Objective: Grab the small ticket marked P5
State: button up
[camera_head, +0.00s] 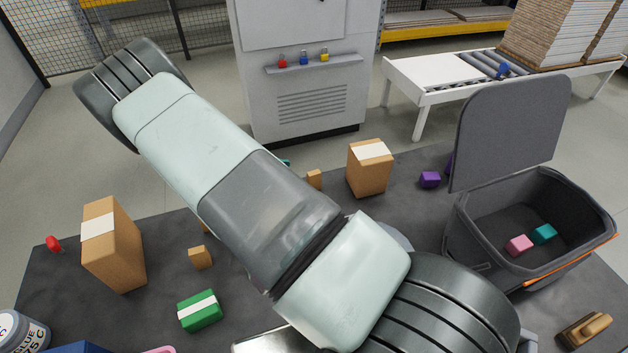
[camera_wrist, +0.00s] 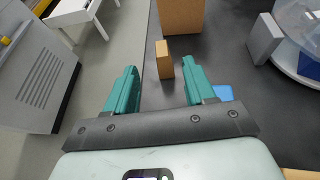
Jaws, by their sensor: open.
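I cannot make out a ticket marked P5 in either view; no such marking is readable. My gripper (camera_wrist: 160,68) shows in the wrist view with two teal fingers spread apart and nothing held between them. A small tan block (camera_wrist: 164,62) stands on the dark table, seen between and beyond the fingertips. In the head view my arm covers most of the gripper. A similar small tan block (camera_head: 314,179) shows there just right of the arm.
Cardboard boxes with white labels stand left (camera_head: 118,255) and centre (camera_head: 369,175). A green box (camera_head: 199,318) lies in front. An open grey bin (camera_head: 475,245) at right holds pink and teal blocks. A purple block (camera_head: 430,180) sits near it. A blue item (camera_wrist: 223,92) is beside the right finger.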

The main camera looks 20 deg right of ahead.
aim_at(309, 174)
jog(key=x, duration=0.4)
jog(key=shift+d+f, duration=0.15)
jog(key=shift+d, duration=0.1)
jog(key=x, duration=0.5)
jog(key=shift+s+a+f, duration=0.15)
jog(key=shift+f, duration=0.25)
grip_shut()
